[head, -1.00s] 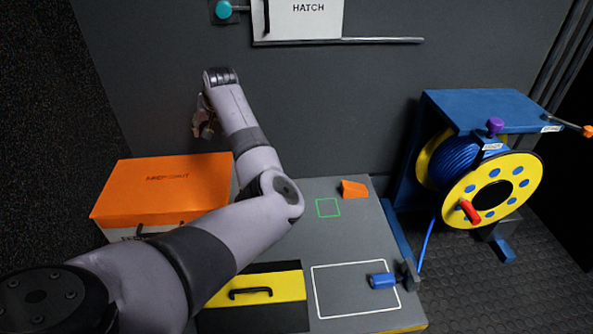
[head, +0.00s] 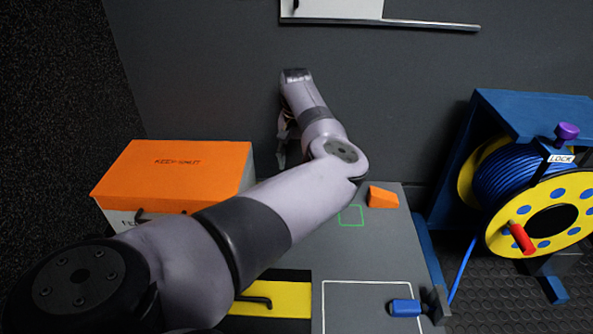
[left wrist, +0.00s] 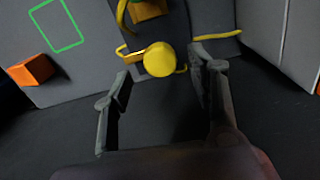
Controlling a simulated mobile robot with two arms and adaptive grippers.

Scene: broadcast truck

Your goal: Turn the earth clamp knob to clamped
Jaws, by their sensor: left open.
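A round yellow knob (left wrist: 159,60), which looks like the earth clamp knob, shows in the left wrist view. Yellow curved and flat pieces lie around it. My left gripper (left wrist: 163,66) is open, with a finger on either side of the knob in the picture. I cannot tell whether the fingers touch it. In the head view the left gripper (head: 286,138) hangs low by the grey wall, behind the orange-topped box, partly hidden by my arm. The knob is hidden there. My right gripper is not in view.
An orange-topped box (head: 172,172) stands left of my arm. The grey bench top (head: 385,250) bears an orange wedge (head: 382,197), a green square outline, a white outline and a blue cylinder (head: 404,307). A cable reel (head: 540,205) stands at right.

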